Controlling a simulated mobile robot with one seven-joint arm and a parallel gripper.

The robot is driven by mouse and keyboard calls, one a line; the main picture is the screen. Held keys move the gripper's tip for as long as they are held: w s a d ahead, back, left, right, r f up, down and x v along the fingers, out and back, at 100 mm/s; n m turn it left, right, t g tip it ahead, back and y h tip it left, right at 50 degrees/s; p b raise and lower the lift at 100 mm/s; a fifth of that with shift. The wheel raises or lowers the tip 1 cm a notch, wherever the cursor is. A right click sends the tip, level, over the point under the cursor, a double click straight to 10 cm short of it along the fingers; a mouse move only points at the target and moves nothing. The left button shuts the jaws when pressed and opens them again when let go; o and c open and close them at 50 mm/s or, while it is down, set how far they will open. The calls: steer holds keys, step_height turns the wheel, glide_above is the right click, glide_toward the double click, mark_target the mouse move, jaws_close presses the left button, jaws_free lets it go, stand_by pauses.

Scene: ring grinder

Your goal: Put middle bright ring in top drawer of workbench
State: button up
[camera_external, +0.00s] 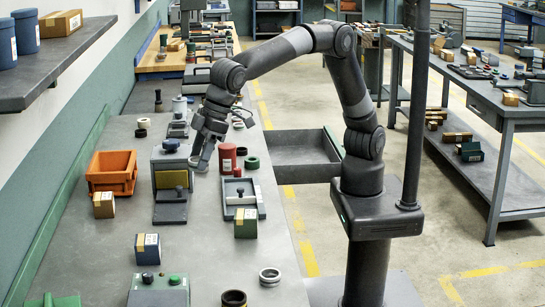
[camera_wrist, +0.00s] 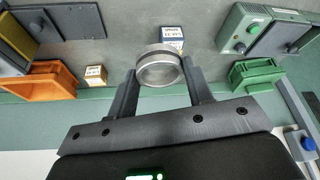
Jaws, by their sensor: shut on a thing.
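A bright metal ring (camera_wrist: 160,66) is between the two fingers of my gripper (camera_wrist: 160,85) in the wrist view; the gripper is shut on it. In the outside view my gripper (camera_external: 200,160) is above the bench, beside the blue-topped grey machine, and the held ring is not clear there. The drawer (camera_external: 300,152) is pulled out from the right side of the workbench (camera_external: 205,240), with its grey floor bare. It is to the right of my gripper. Another bright ring (camera_external: 270,276) lies on the near part of the bench, by a dark ring (camera_external: 234,298).
An orange bin (camera_external: 111,172) and small boxes (camera_external: 147,249) are on the left. The bench has bare room near its front right.

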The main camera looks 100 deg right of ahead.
steer(key=w+d+m+h, duration=0.15)
steer(key=w+d, duration=0.35)
steer(key=d, duration=1.3)
steer(key=w+d+m, duration=0.3)
steer(key=w+d, duration=0.3)
steer(key=d, duration=1.1)
steer(key=s+d+m+h, duration=0.15)
steer(key=s+d, duration=0.25)
steer(key=d, duration=1.2)
steer(key=s+d+m, duration=0.3)
steer(key=s+d, duration=0.2)
steer(key=d, duration=1.1)
steer(key=s+d+m+g+h, duration=0.15)
steer(key=s+d+m, duration=0.35)
steer(key=s+d, duration=1.65)
steer(key=s+d+m+g+h, duration=0.1)
steer(key=s+d+m, duration=0.15)
steer(key=s, duration=1.25)
steer(key=s+d+m+g, duration=0.15)
steer(key=s+d, duration=0.25)
steer(key=s, duration=1.1)
steer(key=t, duration=0.1)
glide_toward(293, 151)
steer(key=shift+w+d+f, duration=0.25)
steer(key=shift+d+f, duration=0.45)
steer(key=shift+d, duration=0.05)
steer(key=shift+f, duration=2.05)
